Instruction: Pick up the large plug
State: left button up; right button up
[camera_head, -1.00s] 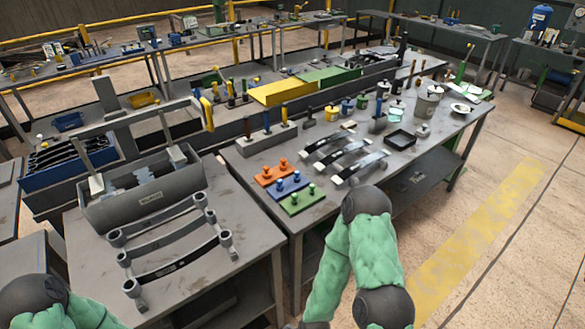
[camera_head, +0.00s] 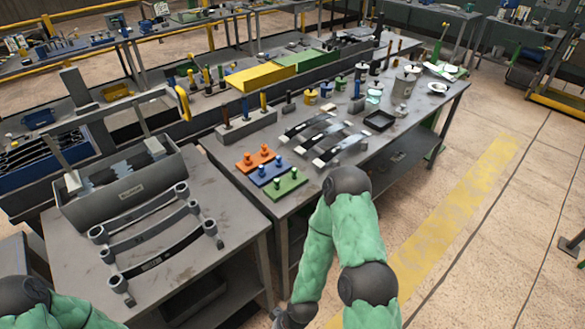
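Three coloured plates with upright plugs lie on the right-hand bench: an orange plate (camera_head: 255,160), a blue plate (camera_head: 271,174) and a green plate (camera_head: 287,186). The plugs match their plates in colour and are small in this view. I cannot tell which is the large plug. My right arm rises from the bottom edge in front of this bench, its elbow just right of the green plate. My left arm shows only at the lower left corner.
Dark springs (camera_head: 340,148) lie behind the plates, with a black tray (camera_head: 380,121) and pots farther right. Open floor with a yellow stripe (camera_head: 450,215) lies to the right.

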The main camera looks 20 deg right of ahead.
aim_at(247, 161)
jog(key=u, duration=0.45)
jog(key=l+u, duration=0.8)
jog(key=u, duration=0.15)
jog(key=l+u, duration=0.45)
jog(key=k+l+u, duration=0.15)
jog(key=l+u, duration=0.15)
jog(key=u, duration=0.2)
